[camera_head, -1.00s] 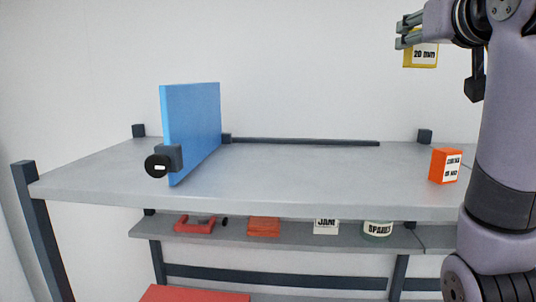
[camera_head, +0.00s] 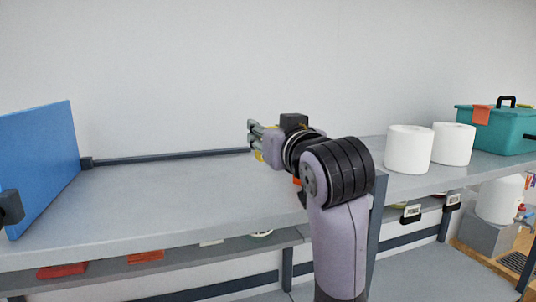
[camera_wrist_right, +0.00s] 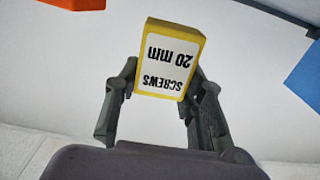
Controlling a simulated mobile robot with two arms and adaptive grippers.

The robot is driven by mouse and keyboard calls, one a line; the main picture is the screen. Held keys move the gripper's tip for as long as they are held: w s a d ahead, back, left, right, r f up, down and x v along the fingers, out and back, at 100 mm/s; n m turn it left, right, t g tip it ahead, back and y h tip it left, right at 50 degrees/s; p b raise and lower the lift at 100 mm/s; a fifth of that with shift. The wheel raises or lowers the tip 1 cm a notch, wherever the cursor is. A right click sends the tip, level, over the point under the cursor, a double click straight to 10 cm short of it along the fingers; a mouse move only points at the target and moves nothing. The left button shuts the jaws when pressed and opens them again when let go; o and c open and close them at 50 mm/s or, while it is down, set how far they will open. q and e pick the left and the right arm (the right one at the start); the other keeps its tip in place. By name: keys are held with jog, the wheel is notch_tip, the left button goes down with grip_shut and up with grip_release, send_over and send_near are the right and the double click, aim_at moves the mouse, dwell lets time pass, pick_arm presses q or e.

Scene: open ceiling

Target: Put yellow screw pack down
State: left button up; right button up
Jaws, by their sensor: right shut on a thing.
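The yellow screw pack (camera_wrist_right: 168,62), a small box with a white label reading "SCREWS 20 mm", is between the fingers of my right gripper (camera_wrist_right: 160,85) in the right wrist view. My right gripper (camera_head: 256,140) is shut on it. In the head view the gripper is over the grey table (camera_head: 180,195), and only a bit of the yellow pack (camera_head: 259,156) shows behind the fingers. I cannot tell whether the pack touches the table.
A blue panel (camera_head: 40,165) stands at the table's left. An orange box (camera_wrist_right: 75,3) is at the wrist view's top edge, mostly hidden by my arm in the head view. White rolls (camera_head: 409,150) and a teal toolbox (camera_head: 497,128) stand right. The table's middle is clear.

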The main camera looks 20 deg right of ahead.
jog(key=shift+s+f, duration=0.1)
jog(key=shift+f, duration=1.05)
notch_tip(320, 180, down, 3)
jog(key=shift+p, duration=0.5)
pick_arm(q)
jog(key=shift+s+r, duration=0.6)
jog(key=shift+s, duration=0.05)
pick_arm(e)
jog(key=shift+f, duration=0.1)
jog(key=shift+f, duration=0.2)
jog(key=o, duration=1.2)
pick_arm(q)
jog(key=shift+w, duration=0.1)
